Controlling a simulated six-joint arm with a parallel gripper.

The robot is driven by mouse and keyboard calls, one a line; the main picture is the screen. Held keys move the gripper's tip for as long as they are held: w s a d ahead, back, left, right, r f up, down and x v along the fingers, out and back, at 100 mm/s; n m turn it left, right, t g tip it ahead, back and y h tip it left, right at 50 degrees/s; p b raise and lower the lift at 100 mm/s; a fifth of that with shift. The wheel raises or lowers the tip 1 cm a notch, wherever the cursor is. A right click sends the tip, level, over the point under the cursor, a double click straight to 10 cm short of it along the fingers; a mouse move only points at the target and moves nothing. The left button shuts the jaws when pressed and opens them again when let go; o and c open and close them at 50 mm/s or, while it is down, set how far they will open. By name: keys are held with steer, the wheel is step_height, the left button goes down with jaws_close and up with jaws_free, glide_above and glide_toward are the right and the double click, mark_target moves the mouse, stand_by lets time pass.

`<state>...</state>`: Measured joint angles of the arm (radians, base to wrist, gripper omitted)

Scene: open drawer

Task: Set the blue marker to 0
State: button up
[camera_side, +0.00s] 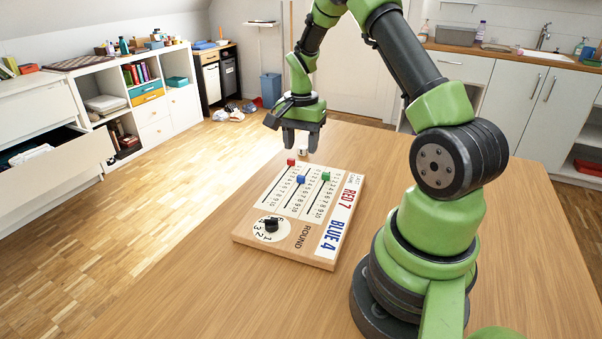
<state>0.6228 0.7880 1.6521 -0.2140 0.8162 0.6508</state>
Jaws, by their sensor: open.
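The wooden scoreboard (246,229) lies flat on the table with numbered slots running away from its round dial. The blue marker (301,180) sits in the middle slot, some way down from its far end; the exact number beside it is too small to tell. The red marker (291,161) is at the far end of the left slot. The green marker (326,177) is in the right slot near its far end. My gripper (301,143) is open, pointing down above the board's far end, beyond the blue marker and apart from it.
A black-knobbed round dial (271,225) is at the board's near left, and printed "RED 7" and "BLUE 4" run along its right side. The wooden table (400,160) is otherwise clear around the board.

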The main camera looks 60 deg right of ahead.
mark_target(301, 176)
step_height(301, 176, down, 8)
steer(key=shift+a+f, duration=0.1)
steer(key=shift+f, duration=0.15)
jaws_close()
